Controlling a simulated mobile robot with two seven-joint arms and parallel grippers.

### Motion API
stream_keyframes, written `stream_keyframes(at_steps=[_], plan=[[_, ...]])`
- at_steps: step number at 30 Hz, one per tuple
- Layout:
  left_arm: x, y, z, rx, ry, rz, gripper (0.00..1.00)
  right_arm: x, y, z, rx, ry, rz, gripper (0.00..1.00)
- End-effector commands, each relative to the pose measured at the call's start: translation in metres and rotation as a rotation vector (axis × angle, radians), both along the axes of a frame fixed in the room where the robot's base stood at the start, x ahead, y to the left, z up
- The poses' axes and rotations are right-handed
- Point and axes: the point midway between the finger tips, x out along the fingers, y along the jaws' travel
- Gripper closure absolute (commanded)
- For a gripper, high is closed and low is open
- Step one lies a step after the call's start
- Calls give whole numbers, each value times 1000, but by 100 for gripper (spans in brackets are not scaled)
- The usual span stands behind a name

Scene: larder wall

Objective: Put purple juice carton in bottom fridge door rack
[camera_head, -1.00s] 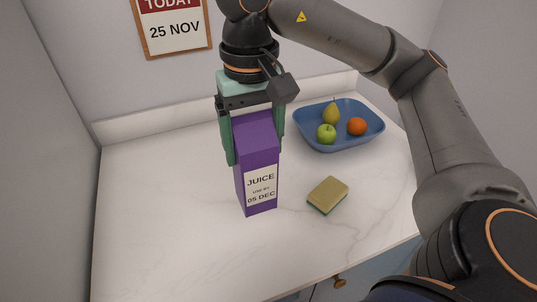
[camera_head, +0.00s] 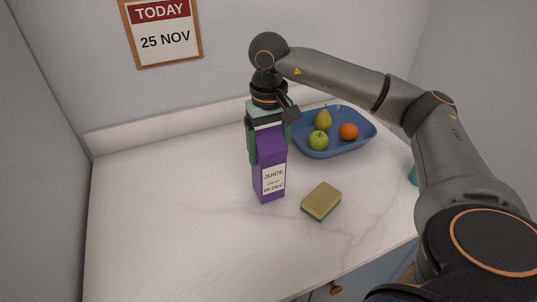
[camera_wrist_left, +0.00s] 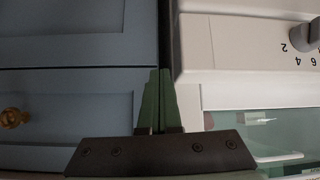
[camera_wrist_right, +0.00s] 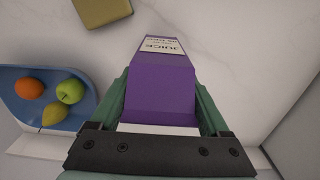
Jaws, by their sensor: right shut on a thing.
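The purple juice carton (camera_head: 269,172) is upright over the white counter, with a label reading JUICE and 05 DEC. My right gripper (camera_head: 268,142) is shut on its upper part from above. I cannot tell whether its base touches the counter. The right wrist view shows the carton (camera_wrist_right: 160,92) between the two green fingers. My left gripper (camera_wrist_left: 159,72) is shut and empty in the left wrist view, in front of a blue cabinet and a white appliance (camera_wrist_left: 240,45) with a numbered dial. The bottom fridge door rack cannot be made out.
A yellow and green sponge (camera_head: 321,200) lies right of the carton. A blue bowl (camera_head: 345,148) with a pear, a green apple and an orange stands behind it. A calendar (camera_head: 162,32) reads 25 NOV. The counter's left side is clear. The blue cabinet (camera_wrist_left: 65,100) has a brass knob.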

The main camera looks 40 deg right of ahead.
Motion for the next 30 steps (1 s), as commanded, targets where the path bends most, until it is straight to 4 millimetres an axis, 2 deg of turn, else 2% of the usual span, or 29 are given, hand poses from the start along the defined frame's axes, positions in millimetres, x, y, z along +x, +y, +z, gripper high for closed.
stream_keyframes(at_steps=[6, 17, 18, 23, 30], plan=[[1, 0, 8, -1, -3, 0, 100, -1, 1, -19, 2, -2, 3, 100], [2, 0, 3, 0, -5, 0, 100, 0, 2, -24, 1, -3, 2, 100], [2, 0, 4, 0, -5, 0, 100, -1, 1, -25, 1, 1, 2, 18], [2, 0, 4, 0, -5, 0, 100, -1, 2, -24, 1, 2, 3, 0], [2, 0, 5, 0, -5, 0, 100, -1, 2, -24, 2, 2, 3, 0]])
